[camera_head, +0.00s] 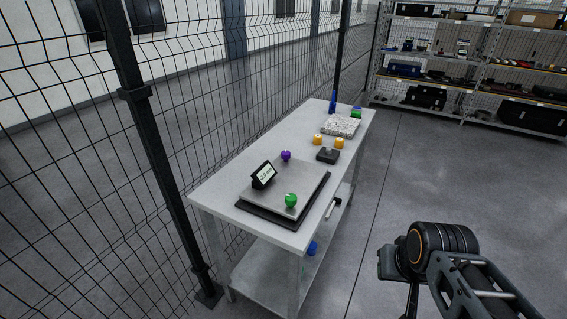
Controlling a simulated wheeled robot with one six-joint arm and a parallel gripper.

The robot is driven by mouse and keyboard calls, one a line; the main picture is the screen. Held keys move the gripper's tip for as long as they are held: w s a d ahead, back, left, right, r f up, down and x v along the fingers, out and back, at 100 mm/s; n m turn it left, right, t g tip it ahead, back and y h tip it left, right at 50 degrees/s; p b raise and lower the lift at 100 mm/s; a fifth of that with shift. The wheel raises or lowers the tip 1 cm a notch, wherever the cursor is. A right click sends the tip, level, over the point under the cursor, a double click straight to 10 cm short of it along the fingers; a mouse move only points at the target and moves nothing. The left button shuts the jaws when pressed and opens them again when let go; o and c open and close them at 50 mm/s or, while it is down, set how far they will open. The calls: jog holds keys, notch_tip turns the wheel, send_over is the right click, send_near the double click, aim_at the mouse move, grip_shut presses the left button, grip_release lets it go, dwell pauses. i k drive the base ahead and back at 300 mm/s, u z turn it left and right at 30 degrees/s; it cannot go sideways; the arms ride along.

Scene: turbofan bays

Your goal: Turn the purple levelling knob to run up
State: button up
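The purple levelling knob (286,155) is a small round knob at the far edge of a flat grey plate (300,178) on the workbench. A green knob (291,200) stands at the plate's near corner. A small tilted display (264,174) with a lit screen stands at the plate's left side; its text is too small to read. Part of my arm shows at the lower right, over the floor and well apart from the bench. My gripper's fingers are not in view.
The light workbench (225,205) stands along a wire mesh fence (80,130). Farther back on it are two yellow pieces (318,139), a dark block (328,155) and a speckled slab (341,127). Shelving (480,65) stands at the back right. The floor right of the bench is clear.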

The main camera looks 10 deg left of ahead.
aim_at(285, 155)
jog(key=u, duration=1.1)
jog(key=i, duration=0.8)
jog(key=z, duration=0.2)
